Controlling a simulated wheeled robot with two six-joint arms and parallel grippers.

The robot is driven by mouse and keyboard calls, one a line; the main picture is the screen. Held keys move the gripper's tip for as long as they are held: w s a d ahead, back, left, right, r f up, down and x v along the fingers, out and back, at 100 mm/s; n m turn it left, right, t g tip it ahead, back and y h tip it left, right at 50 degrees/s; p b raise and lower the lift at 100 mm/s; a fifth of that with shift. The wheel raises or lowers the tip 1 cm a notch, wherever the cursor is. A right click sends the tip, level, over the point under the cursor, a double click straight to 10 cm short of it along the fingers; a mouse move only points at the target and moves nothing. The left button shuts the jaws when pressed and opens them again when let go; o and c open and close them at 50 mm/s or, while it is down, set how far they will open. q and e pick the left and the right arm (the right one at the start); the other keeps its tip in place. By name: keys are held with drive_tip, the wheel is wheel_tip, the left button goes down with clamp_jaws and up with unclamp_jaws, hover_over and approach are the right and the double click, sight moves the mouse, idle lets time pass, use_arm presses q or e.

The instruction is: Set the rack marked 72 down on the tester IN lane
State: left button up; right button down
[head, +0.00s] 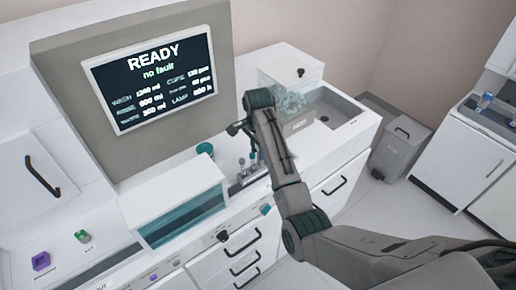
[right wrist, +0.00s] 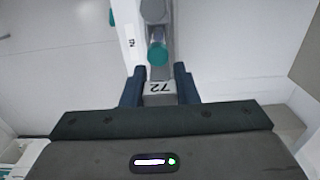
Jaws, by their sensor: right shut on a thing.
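In the right wrist view my right gripper (right wrist: 159,84) has its two dark blue fingers shut on the grey end of the rack marked 72 (right wrist: 158,88). A teal tube cap shows on the rack just beyond the fingers. A white strip (right wrist: 131,40) with small dark lettering, which looks like IN, runs beside the rack. In the head view my right arm reaches over the tester's (head: 180,195) right end, and small tubes show below the wrist. The fingers are mostly hidden there. I cannot tell whether the rack touches the lane. My left gripper is not in view.
The tester's screen (head: 150,75) reads READY, no fault. A clear box (head: 290,75) and a sink (head: 335,108) lie to the right of my wrist. A grey bin (head: 400,148) stands on the floor. Drawers with black handles are below the counter.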

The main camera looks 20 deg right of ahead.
drive_tip(key=shift+f, duration=0.1)
idle(0.4)
drive_tip(key=shift+f, duration=0.7)
idle(0.3)
drive_tip(key=c, duration=1.1)
unclamp_jaws()
drive_tip(key=shift+o, duration=0.2)
